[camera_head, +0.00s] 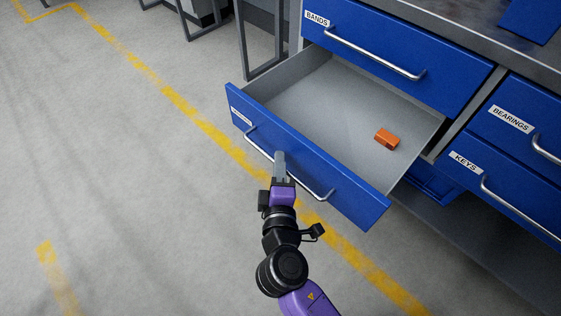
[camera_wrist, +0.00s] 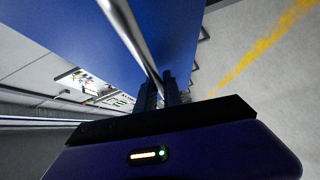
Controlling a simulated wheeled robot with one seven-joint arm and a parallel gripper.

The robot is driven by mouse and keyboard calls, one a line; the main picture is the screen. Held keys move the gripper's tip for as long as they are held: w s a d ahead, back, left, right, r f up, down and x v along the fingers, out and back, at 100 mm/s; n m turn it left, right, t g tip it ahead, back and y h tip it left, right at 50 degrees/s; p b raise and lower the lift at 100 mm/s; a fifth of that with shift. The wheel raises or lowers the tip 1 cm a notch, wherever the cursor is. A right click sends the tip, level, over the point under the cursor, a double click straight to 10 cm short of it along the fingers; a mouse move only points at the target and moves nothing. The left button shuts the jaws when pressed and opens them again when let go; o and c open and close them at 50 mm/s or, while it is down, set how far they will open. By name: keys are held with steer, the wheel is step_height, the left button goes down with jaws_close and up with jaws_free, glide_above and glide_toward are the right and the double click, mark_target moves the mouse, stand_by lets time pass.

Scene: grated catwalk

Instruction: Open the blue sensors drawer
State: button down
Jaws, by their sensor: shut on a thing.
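A blue drawer (camera_head: 345,197) stands pulled well out of the workbench in the head view, its grey inside showing. Its front label is too small to read for certain. A silver bar handle (camera_head: 312,187) runs along its front, and it also shows in the wrist view (camera_wrist: 128,30). My gripper (camera_head: 280,163) is at the middle of this handle, shut on the bar. In the wrist view the dark fingers of my gripper (camera_wrist: 160,90) meet the bar against the blue front (camera_wrist: 185,40). An orange block (camera_head: 387,139) lies inside the drawer.
The blue BANDS drawer (camera_head: 400,45) above is shut. The BEARINGS drawer (camera_head: 513,125) and KEYS drawer (camera_head: 500,190) at the right look shut. A grey metal worktop (camera_head: 470,35) is above them. Grey floor (camera_head: 120,170) with yellow lines is clear at the left.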

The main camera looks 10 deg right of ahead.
steer(key=c, duration=1.5)
jaws_free()
steer(key=s+a+r+p, duration=0.1)
steer(key=s, duration=0.6)
steer(key=shift+s, duration=0.3)
steer(key=shift+a, duration=0.15)
